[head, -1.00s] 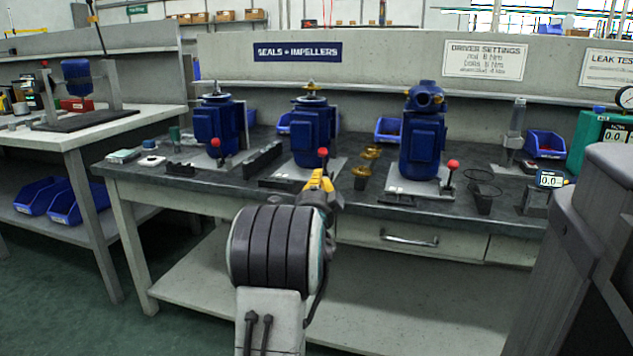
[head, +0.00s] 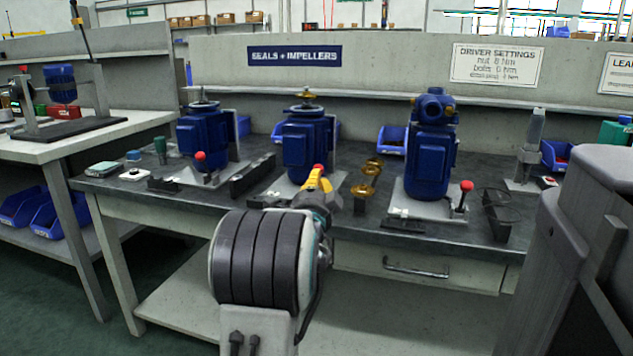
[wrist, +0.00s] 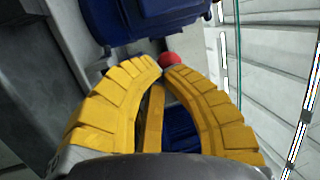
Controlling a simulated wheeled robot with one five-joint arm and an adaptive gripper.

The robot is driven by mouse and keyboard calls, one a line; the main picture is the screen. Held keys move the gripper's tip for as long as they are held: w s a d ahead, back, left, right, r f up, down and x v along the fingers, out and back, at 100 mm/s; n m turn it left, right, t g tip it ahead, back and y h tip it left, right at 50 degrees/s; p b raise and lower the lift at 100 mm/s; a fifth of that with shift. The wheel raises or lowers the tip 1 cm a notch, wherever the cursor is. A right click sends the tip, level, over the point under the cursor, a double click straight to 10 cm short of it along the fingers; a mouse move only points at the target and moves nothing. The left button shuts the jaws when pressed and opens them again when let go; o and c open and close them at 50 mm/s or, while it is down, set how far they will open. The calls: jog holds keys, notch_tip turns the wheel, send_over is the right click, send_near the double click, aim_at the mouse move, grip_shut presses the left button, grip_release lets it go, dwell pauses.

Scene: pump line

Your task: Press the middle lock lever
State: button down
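The middle lock lever has a red knob (head: 319,169) and stands at the front of the middle blue pump (head: 305,140); its lower part is hidden behind my gripper. My gripper (head: 319,178), with yellow fingers, is just in front of and below the knob in the head view. In the wrist view the fingertips (wrist: 161,67) meet closely, with nothing seen held between them. The red knob (wrist: 171,58) shows just beyond the tips, partly covered by the right finger. I cannot tell if they touch.
The left lever (head: 200,157) and right lever (head: 465,188) also have red knobs beside their pumps. Brass impellers (head: 367,178) stand right of my gripper. A black rack (head: 252,174) lies left of the middle pump. The grey bench (head: 350,222) has a drawer in front.

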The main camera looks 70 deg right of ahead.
jog(key=shift+r, duration=0.15)
jog(key=shift+d+r+p, duration=0.1)
jog(key=shift+r+p, duration=0.05)
jog(key=shift+p, duration=0.45)
jog(key=shift+y+p, duration=0.3)
jog(key=shift+y, duration=0.2)
jog(key=shift+d, duration=0.1)
